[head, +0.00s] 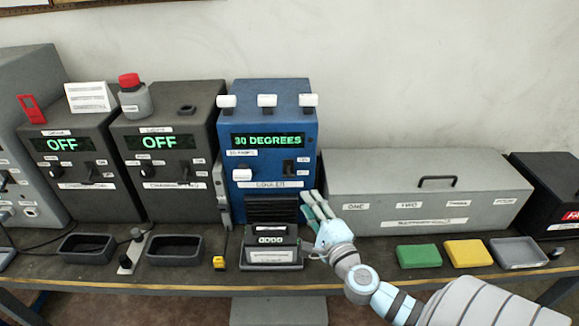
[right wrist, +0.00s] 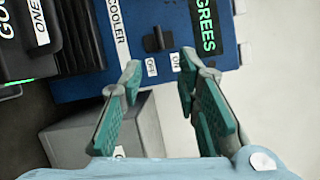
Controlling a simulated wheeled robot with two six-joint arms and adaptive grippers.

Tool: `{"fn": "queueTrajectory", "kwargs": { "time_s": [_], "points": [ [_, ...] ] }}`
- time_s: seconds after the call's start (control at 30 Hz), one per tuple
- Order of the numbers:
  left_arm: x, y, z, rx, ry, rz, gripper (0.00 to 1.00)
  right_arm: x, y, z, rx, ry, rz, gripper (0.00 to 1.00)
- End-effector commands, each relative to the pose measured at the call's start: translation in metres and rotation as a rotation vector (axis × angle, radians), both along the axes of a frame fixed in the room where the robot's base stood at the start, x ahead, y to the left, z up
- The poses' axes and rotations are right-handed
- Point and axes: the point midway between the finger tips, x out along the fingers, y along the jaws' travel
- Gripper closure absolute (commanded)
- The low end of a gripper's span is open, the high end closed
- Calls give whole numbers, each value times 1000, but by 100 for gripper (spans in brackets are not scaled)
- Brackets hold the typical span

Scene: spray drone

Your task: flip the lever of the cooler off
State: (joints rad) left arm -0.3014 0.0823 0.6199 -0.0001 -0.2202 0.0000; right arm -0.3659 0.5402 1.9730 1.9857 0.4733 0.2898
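The cooler (head: 268,125) is a blue box on the workbench with a lit green display (head: 268,140) reading "30 DEGREES". Its small black lever (head: 289,167) is on the front, right of a white knob; it also shows in the right wrist view (right wrist: 158,39), beside the OFF label (right wrist: 151,67) and ON label (right wrist: 175,60). Which label the lever points to is hard to tell. My right gripper (head: 311,195) is open and empty, below and right of the lever. In the right wrist view its spread fingers (right wrist: 160,65) bracket the lever area, apart from it. My left gripper is not in view.
Two dark machines with OFF displays (head: 62,145) (head: 159,142) stand left of the cooler. A long grey box (head: 430,180) stands to its right, behind the gripper. A small counter device (head: 270,247) sits below the cooler. Green (head: 418,256) and yellow (head: 467,253) blocks lie near the right arm.

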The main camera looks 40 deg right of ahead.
Motion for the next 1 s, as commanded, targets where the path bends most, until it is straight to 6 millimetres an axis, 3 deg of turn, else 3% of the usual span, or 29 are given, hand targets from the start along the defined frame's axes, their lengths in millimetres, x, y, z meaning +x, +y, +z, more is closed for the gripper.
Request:
{"fn": "queueTrajectory", "kwargs": {
  "time_s": [0.3, 0.5, 0.87, 1.0],
  "points": [
    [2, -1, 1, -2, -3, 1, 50, 84, -22, 2, -1, -3, -1, 70],
    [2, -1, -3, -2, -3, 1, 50, 117, -31, 1, -2, -1, 2, 70],
    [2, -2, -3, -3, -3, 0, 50, 126, -33, 2, -4, 0, 4, 70],
    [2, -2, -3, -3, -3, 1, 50, 126, -33, 2, -4, 0, 4, 91]
  ]
}}
